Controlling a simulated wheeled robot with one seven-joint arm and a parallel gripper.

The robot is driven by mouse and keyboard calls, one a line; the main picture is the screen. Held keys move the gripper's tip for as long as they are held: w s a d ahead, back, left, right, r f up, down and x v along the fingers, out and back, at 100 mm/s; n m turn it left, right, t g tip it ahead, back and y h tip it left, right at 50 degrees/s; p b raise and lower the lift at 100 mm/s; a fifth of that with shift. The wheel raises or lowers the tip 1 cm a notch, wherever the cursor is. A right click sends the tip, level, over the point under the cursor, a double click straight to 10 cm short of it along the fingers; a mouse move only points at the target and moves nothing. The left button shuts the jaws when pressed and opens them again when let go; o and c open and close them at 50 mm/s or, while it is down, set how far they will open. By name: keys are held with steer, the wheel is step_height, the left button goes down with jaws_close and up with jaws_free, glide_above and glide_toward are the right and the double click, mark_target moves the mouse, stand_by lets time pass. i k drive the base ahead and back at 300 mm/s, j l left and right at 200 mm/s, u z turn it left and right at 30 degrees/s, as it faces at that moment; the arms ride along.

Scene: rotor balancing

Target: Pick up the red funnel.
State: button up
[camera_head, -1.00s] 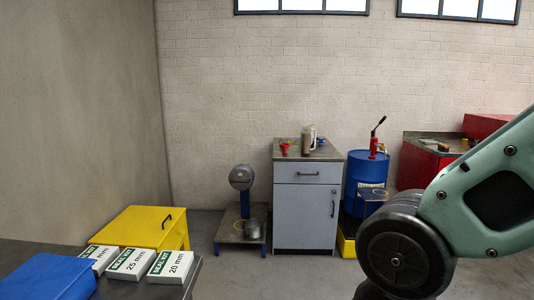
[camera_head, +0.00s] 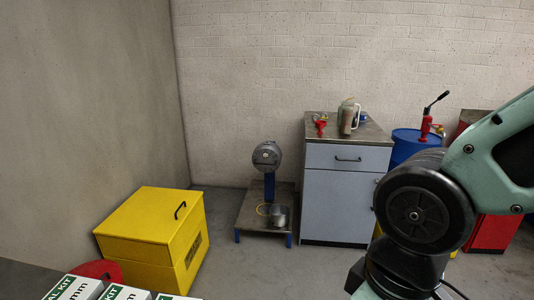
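The red funnel (camera_head: 320,124) is small in the head view. It stands near the left edge of the top of the grey cabinet (camera_head: 346,158) by the back wall. A tan jug or can (camera_head: 346,118) stands just right of it. My arm fills the right side of the view, in front of the blue drum. The end of my arm and my gripper are out of the picture, so the fingers cannot be seen.
A low stand with a grey round-headed device (camera_head: 267,156) and a metal pot (camera_head: 279,215) is left of the cabinet. A yellow box (camera_head: 153,238) stands at left. A blue drum (camera_head: 408,146) is right of the cabinet. White seal-kit boxes (camera_head: 75,289) lie at the lower left. Floor before the cabinet looks clear.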

mark_target(319, 125)
steer(key=i, duration=1.55)
steer(key=i+l, duration=0.1)
steer(key=i, duration=1.45)
steer(key=i+j, duration=0.2)
steer(key=i, duration=0.15)
steer(key=i+j, duration=0.2)
steer(key=i, duration=0.15)
steer(key=j+u, duration=0.05)
